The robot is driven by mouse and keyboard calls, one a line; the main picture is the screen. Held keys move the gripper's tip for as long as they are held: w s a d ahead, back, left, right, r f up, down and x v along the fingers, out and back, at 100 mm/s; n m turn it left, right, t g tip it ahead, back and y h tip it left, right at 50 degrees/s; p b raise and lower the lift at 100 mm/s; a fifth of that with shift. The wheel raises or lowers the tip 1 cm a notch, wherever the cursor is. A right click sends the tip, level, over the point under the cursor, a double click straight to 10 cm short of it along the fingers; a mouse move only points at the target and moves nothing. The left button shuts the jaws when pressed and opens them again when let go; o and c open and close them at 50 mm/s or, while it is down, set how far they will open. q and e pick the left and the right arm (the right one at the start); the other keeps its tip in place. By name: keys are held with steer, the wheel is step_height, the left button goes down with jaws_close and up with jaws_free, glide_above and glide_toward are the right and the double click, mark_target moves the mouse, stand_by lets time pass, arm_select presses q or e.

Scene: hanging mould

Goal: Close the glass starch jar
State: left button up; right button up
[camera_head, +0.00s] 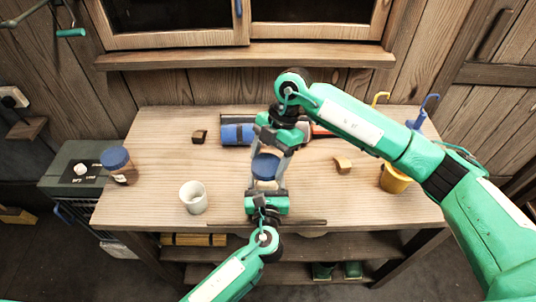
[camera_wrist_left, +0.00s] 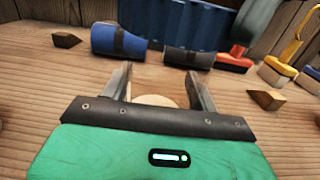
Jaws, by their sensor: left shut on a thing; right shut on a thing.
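The glass starch jar (camera_head: 263,185) is near the middle of the table, largely hidden by my grippers. My left gripper (camera_head: 262,190) reaches in from the front and is shut around it. In the left wrist view, the jar's pale round top (camera_wrist_left: 155,100) shows between the fingers. A blue lid (camera_head: 265,167) shows above the jar in the head view. My right gripper (camera_head: 275,155) points down from above and is shut on the lid. The ribbed side of the lid (camera_wrist_left: 185,18) appears large in the left wrist view, with a visible gap between it and the jar top.
A brown-filled jar with a blue lid (camera_head: 120,168) and a white cup (camera_head: 193,197) stand left. A yellow cup (camera_head: 394,180) stands right. Wooden wedges (camera_head: 199,136) (camera_head: 342,164) and a blue roll (camera_head: 237,134) lie on the table (camera_head: 155,140).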

steer(key=shift+f, duration=0.25)
stand_by(0.3)
steer(key=shift+f, duration=0.75)
steer(key=shift+f, duration=0.6)
